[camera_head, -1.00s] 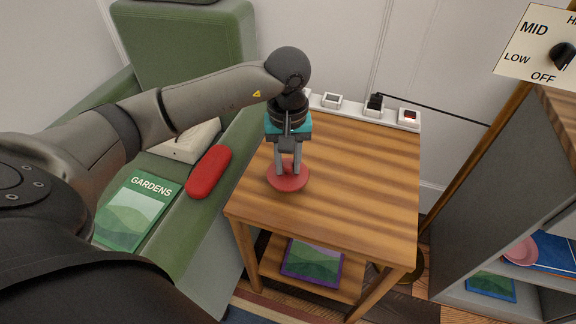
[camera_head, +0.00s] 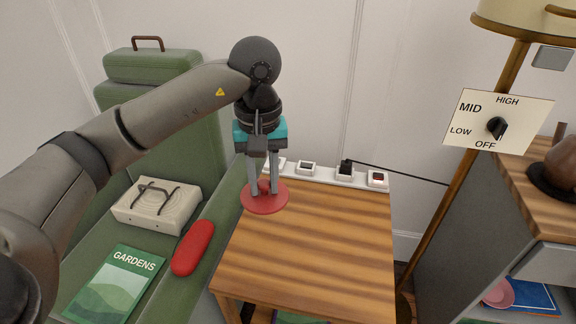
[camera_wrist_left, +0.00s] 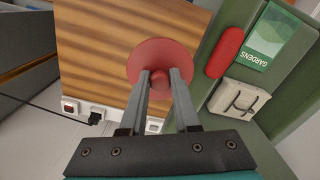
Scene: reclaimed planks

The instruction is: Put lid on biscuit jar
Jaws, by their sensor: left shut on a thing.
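A flat red round lid (camera_head: 254,204) with a small red knob is below my left gripper (camera_head: 263,190). The gripper is shut on the knob, pointing straight down. The lid appears held level above the left part of the small wooden table (camera_head: 310,240); the gap beneath is hard to judge. In the left wrist view the lid (camera_wrist_left: 147,52) and its knob (camera_wrist_left: 157,72) show between the fingers. A brown rounded vessel (camera_head: 562,162) on a dark base stands at the right edge, cut off; I cannot tell whether it is the biscuit jar. My right gripper is out of view.
A power strip (camera_head: 325,172) with a plugged-in cable runs along the table's back. Left are a green armchair (camera_head: 160,90), a red case (camera_head: 193,247), a GARDENS book (camera_head: 118,285) and a beige box (camera_head: 157,204). A lamp pole (camera_head: 466,165) and dial panel (camera_head: 500,122) stand right.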

